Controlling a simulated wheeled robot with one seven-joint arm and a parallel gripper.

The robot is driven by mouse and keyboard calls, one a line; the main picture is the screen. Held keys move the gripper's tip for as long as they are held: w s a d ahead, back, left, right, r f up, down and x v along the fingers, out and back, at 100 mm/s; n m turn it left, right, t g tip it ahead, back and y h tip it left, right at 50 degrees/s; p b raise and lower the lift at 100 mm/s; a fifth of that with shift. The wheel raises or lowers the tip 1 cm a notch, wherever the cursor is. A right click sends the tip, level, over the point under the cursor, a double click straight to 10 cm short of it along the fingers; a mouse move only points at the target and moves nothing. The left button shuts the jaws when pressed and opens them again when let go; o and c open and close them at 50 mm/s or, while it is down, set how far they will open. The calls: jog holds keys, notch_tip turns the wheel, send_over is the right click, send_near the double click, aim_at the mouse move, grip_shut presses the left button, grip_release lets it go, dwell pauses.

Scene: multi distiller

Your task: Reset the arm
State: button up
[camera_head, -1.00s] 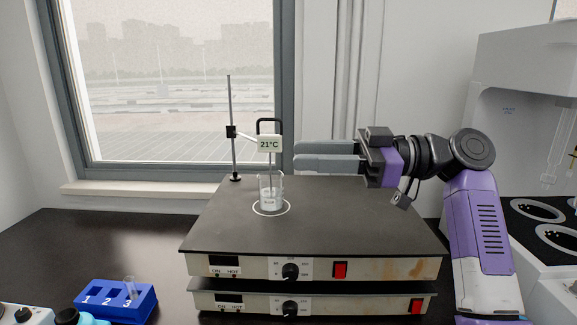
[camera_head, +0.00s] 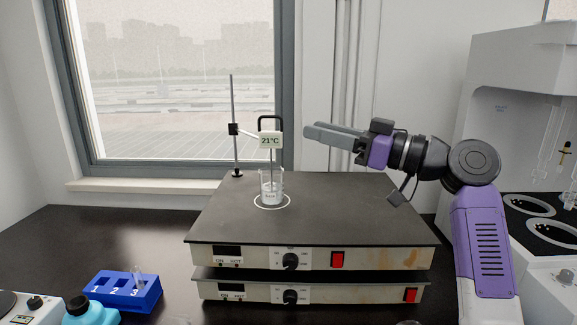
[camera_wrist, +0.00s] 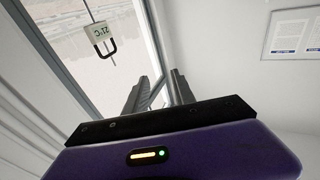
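My gripper (camera_head: 308,131) is in the air above the right part of the hot plate (camera_head: 350,215), its fingers pointing left. It is open and empty; a gap shows between the fingers in the wrist view (camera_wrist: 160,75). A glass beaker (camera_head: 271,190) stands on the white ring of the hot plate, to the left of and below the fingers. A thermometer (camera_head: 270,141) reading 21°C hangs over the beaker from a stand (camera_head: 232,110). The thermometer also shows in the wrist view (camera_wrist: 98,32), apart from the fingers.
A blue rack (camera_head: 122,292) with a glass tube is at the front left, near a cyan bottle (camera_head: 82,312). A white apparatus (camera_head: 525,110) with round openings stands on the right. A window (camera_head: 165,90) is behind.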

jog(key=d+f+m+t+h, duration=0.5)
jog(key=f+m, duration=0.1)
jog(key=f, duration=0.4)
jog(key=d+f+m+t+h, duration=0.4)
jog(key=d+f+m+h, duration=0.1)
jog(key=f, duration=0.4)
jog(key=s+d+f+m+t+h, duration=0.1)
jog(key=s+d+f+m+h, duration=0.15)
jog(key=s+f, duration=0.35)
jog(key=s+d+f+m+h, duration=0.1)
jog(key=s+d+f+h, duration=0.1)
jog(key=s+f+h, duration=0.45)
jog(key=s+f+n+g+y+p, duration=0.1)
jog(key=s+f+g, duration=0.1)
jog(key=s, duration=1.8)
jog(key=s+a+f+n+g+y, duration=0.1)
jog(key=s+f+g, duration=0.1)
jog(key=s, duration=1.8)
jog(key=shift+s+f+g+p, duration=0.2)
jog(key=shift+f+g+p, duration=0.15)
jog(key=shift+f, duration=0.45)
jog(key=shift+o, duration=0.4)
jog(key=shift+n, duration=0.25)
